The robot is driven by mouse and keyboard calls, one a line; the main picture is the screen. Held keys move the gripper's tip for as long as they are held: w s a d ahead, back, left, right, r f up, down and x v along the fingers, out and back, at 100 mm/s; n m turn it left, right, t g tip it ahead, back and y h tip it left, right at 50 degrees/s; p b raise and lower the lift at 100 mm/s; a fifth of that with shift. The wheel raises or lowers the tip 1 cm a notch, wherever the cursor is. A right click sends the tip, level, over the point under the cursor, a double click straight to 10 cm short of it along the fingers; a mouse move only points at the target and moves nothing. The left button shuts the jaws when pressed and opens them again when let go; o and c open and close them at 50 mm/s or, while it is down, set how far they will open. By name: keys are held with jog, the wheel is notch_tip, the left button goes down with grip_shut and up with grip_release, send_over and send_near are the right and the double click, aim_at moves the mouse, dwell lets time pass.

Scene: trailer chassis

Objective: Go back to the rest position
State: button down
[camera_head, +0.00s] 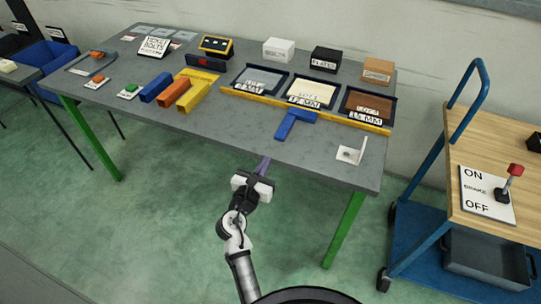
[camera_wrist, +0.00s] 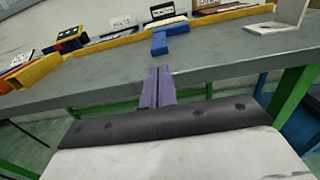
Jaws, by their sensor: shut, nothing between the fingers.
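My gripper (camera_head: 263,165) is in front of the front edge of the grey table (camera_head: 215,115), at the middle of the head view. Its two purple fingers are together with nothing between them; they also show in the wrist view (camera_wrist: 158,88), pointing toward the table edge. My arm reaches up from the bottom of the head view. A blue T-shaped piece (camera_head: 290,124) lies on the table beyond the gripper, apart from it, touching or close to the yellow strip. A white angle bracket (camera_head: 351,153) stands near the table's front right corner.
Three labelled trays sit behind the yellow strip (camera_head: 300,103). Blue, orange and yellow bars (camera_head: 192,96) lie left of them. White, black and tan boxes stand at the back. A wooden-topped blue cart (camera_head: 500,140) with a brake lever stands right. Floor before the table is clear.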

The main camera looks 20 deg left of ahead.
jog(key=s+b, duration=0.1)
jog(key=s, duration=0.4)
jog(key=shift+a, duration=0.1)
jog(key=shift+s, duration=0.1)
